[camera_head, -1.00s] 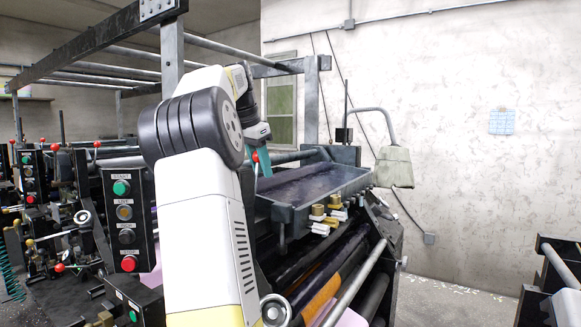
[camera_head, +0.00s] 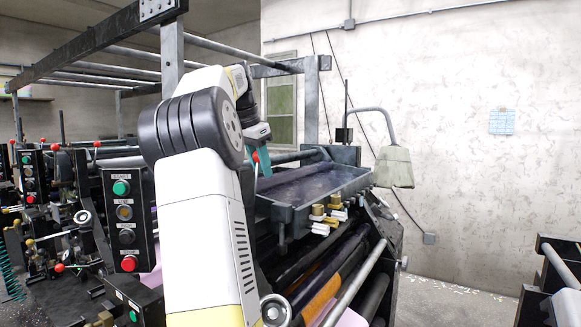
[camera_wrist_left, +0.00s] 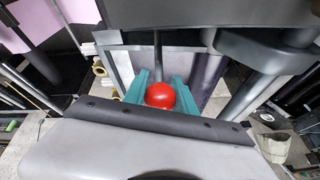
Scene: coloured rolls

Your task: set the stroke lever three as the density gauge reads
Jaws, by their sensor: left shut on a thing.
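My left gripper (camera_head: 264,163) reaches over the near machine, its teal fingers at the ink tray's left end. In the left wrist view, the gripper (camera_wrist_left: 160,92) is shut on a red ball knob (camera_wrist_left: 160,95) at the end of a dark lever rod (camera_wrist_left: 158,55). The red knob also shows beside the fingers in the head view (camera_head: 256,156). I cannot tell from the frames which lever number it is. My left arm hides part of the machine. I cannot make out a density gauge or its reading. My right gripper is not in view.
A purple-grey ink tray (camera_head: 310,187) and brass knobs with white handles (camera_head: 328,215) are close by on the right. A button panel (camera_head: 125,222) stands left of my arm. A shaded lamp (camera_head: 394,167) overhangs the tray's right end. More red-knobbed levers stand at far left.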

